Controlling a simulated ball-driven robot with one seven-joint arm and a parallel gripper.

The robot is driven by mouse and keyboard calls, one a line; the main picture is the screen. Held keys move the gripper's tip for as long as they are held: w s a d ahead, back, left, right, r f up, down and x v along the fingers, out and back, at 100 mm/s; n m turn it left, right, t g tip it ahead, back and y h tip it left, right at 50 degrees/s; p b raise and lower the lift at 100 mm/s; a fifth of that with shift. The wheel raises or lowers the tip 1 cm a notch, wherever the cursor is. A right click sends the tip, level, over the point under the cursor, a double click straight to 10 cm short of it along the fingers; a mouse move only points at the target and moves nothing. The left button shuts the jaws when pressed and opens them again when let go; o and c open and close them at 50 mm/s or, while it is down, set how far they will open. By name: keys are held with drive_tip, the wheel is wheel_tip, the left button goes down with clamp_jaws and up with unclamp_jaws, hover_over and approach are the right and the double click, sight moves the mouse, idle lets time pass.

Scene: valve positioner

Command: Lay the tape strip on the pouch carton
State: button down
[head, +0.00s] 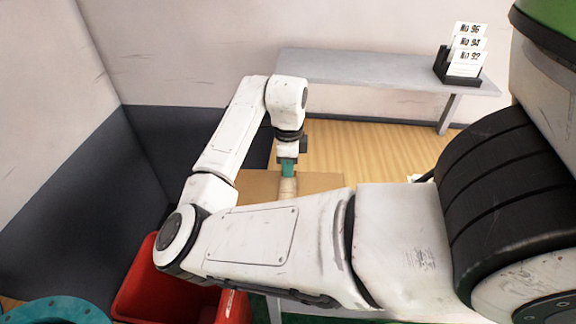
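My gripper (289,168) points down at the end of my white arm, near the middle of the head view. A teal piece shows at its tip; I cannot tell whether it is the fingers or something between them. Just below is a small pale beige piece (288,187), perhaps the tape strip, touching or just above a flat brown cardboard surface (322,182), which looks like the pouch carton. My forearm hides the near part of the carton. Whether the fingers are closed does not show.
A grey bench (370,75) stands along the back wall, with a black holder (442,66) of numbered cards on its right end. A red bin (150,285) is at lower left, beside a teal round rim (55,310). Wooden floor lies open behind the carton.

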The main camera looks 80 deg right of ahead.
drive_tip(key=shift+f, duration=0.1)
drive_tip(key=c, duration=1.3)
unclamp_jaws()
wheel_tip(320, 180, up, 11)
drive_tip(key=shift+b, duration=0.35)
drive_tip(key=shift+f, duration=0.1)
